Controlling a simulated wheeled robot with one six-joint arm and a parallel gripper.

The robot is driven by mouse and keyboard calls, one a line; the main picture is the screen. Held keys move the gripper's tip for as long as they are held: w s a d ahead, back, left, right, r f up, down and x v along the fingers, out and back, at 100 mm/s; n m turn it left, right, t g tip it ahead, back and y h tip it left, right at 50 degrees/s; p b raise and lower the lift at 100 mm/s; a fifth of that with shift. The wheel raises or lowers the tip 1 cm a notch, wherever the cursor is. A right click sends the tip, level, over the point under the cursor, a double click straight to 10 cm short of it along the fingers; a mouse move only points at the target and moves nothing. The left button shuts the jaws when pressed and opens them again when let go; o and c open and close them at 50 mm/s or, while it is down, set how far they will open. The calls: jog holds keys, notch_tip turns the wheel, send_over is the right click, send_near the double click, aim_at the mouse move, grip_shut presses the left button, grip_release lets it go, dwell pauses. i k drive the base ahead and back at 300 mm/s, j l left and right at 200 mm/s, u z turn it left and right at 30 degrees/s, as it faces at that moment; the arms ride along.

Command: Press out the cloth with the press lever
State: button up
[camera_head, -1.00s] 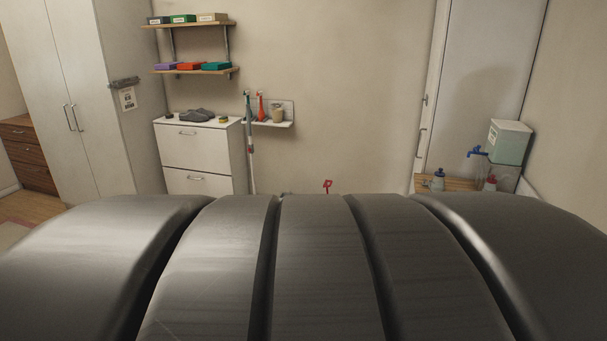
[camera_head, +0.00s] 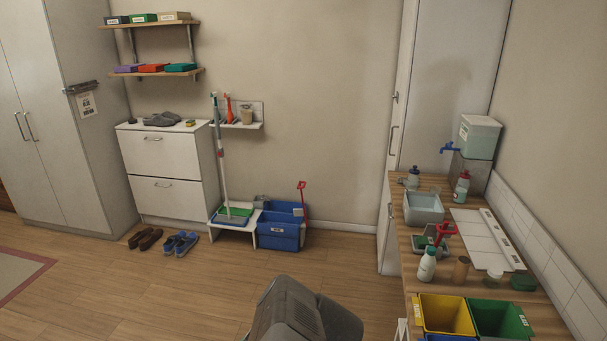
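A red lever (camera_head: 302,197) stands upright at the right side of a blue bucket (camera_head: 278,236) on the floor by the back wall. It looks like the press lever. A small grey thing (camera_head: 262,201) shows at the bucket's back left; I cannot tell whether it is the cloth. A mop (camera_head: 222,160) leans upright left of the bucket, its foot at a blue and green tray on a low white stand. No cloth is clearly visible. My gripper is not in view; only a dark part of my arm shows at the bottom middle, well in front of the bucket.
A wooden counter (camera_head: 405,262) on the right bears a grey basin (camera_head: 423,207), bottles, another red-handled item (camera_head: 441,233) and yellow and green bins (camera_head: 446,314). Shoes (camera_head: 181,243) lie before the white cabinet (camera_head: 165,172). The wooden floor before the bucket is clear.

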aim_at(441, 237)
jog(key=z, duration=1.25)
jog(key=i+j+z, duration=0.35)
jog(key=i+j, duration=0.25)
jog(key=i, duration=0.05)
